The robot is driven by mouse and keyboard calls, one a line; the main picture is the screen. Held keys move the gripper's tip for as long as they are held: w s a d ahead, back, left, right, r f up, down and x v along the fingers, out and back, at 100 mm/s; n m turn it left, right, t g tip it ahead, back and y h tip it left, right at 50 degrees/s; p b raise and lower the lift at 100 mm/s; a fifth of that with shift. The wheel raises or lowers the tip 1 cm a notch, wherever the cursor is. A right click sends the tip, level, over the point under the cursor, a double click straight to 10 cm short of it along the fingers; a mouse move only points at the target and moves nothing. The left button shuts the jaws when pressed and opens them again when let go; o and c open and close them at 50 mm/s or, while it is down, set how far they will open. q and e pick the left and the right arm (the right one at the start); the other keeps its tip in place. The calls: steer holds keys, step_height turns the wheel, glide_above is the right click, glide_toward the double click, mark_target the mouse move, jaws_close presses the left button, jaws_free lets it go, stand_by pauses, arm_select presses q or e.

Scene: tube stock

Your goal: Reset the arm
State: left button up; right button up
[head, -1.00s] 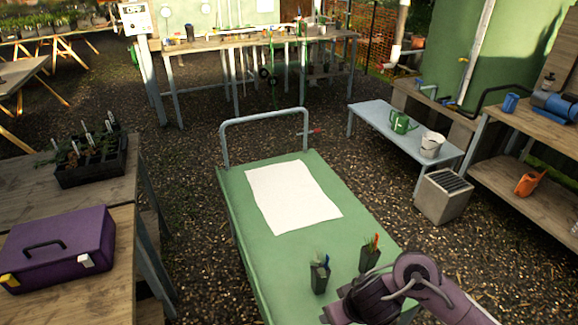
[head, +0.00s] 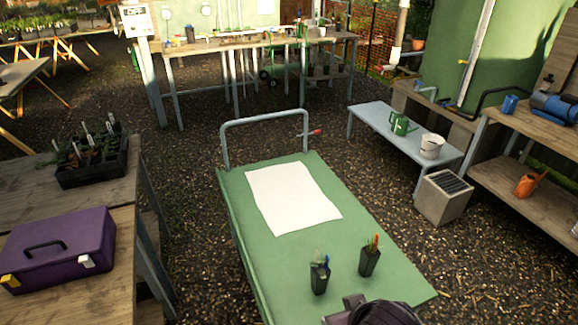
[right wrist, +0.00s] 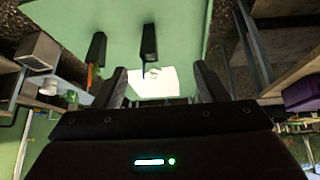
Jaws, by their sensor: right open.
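My right gripper (right wrist: 162,72) is open and empty in the right wrist view, its two dark fingers apart. In the head view only part of my right arm's end (head: 375,312) shows at the bottom edge, by the near end of the green cart (head: 400,268). Two dark pots stand upright on the cart, a left pot (head: 319,278) and a right pot (head: 369,262), each with coloured pieces sticking out. They also show in the right wrist view, beyond the fingers and apart from them. My left gripper is not in view.
A white sheet (head: 292,198) lies on the cart. A purple toolbox (head: 60,250) and a plant tray (head: 92,165) sit on the left bench. A watering can (head: 402,124) and white bucket (head: 432,146) stand on a low table. A grey box (head: 443,198) stands beside it.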

steer(key=s+d+f+m+g+h, duration=0.1)
steer(key=s+d+g, duration=0.2)
steer(key=s+d, duration=0.5)
steer(key=s+f+g+b, duration=0.1)
steer(key=s+f+b, duration=0.15)
steer(key=f, duration=3.15)
steer(key=s+d+f, duration=0.1)
steer(key=s+f, duration=0.7)
steer(key=s, duration=0.1)
steer(key=s+d+f+g, duration=0.1)
steer(key=s+d+f, duration=0.1)
steer(key=s+f, duration=0.7)
steer(key=shift+s+d, duration=0.3)
steer(key=shift+s, duration=0.1)
